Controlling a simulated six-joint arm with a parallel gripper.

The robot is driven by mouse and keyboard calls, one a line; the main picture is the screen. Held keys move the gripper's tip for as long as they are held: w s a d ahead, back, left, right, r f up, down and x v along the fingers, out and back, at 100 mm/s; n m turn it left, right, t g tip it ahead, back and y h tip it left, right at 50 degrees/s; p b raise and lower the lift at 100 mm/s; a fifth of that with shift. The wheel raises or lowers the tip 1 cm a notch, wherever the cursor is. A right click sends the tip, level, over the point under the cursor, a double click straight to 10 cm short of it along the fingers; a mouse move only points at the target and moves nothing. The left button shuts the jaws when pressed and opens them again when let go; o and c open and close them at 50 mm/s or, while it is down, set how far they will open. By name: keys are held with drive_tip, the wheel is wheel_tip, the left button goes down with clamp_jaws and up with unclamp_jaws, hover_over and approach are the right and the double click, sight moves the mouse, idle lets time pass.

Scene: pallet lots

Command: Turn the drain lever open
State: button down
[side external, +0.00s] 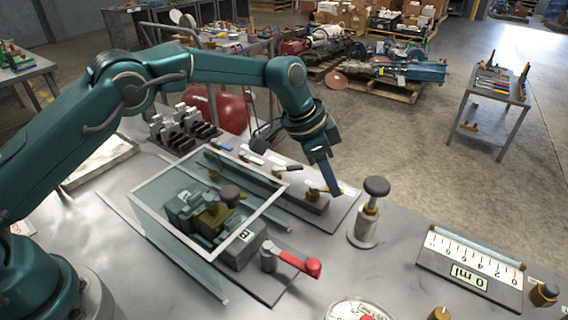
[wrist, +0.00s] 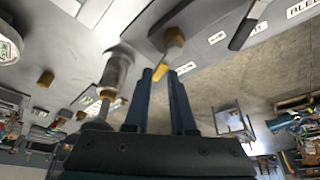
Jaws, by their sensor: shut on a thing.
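A yellow-handled lever (wrist: 174,42) stands on a grey valve block at the far edge of the bench. A small white label (wrist: 187,68) lies beside it, too small to read. My gripper (wrist: 160,75) is shut on the end of this lever, its two blue fingers either side of the handle tip. In the side view my gripper (side external: 332,190) points down at the right end of the lever row, and its fingers partly hide the yellow lever (side external: 313,186) there. Other levers in the row have a black handle (side external: 287,168), a white one (side external: 251,158) and a blue one (side external: 222,147).
A black-knobbed plunger post (side external: 366,228) stands right of my gripper. A gauge panel (side external: 440,262) lies at the right. The air above the far bench edge is free.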

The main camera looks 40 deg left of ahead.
sight(322, 187)
drive_tip(key=n, duration=0.2)
drive_tip(key=n+y, duration=0.1)
drive_tip(key=n+t+y, duration=0.1)
drive_tip(key=n, duration=0.1)
drive_tip(key=shift+w+a+f+n, duration=0.2)
drive_tip(key=shift+w+a+n, duration=0.1)
drive_tip(key=shift+w, duration=0.1)
drive_tip(key=n, duration=0.1)
drive_tip(key=n+y, duration=0.1)
drive_tip(key=n, duration=0.3)
drive_tip(key=shift+w+a+y, duration=0.35)
drive_tip(key=shift+a+y, duration=0.05)
drive_tip(key=c, duration=0.8)
unclamp_jaws()
drive_tip(key=shift+a, duration=0.1)
drive_tip(key=shift+o, duration=0.2)
drive_tip(key=shift+w, duration=0.1)
drive_tip(key=shift+r, duration=0.1)
drive_tip(key=shift+r, duration=0.1)
drive_tip(key=shift+r, duration=0.25)
drive_tip(key=shift+v, duration=2.2)
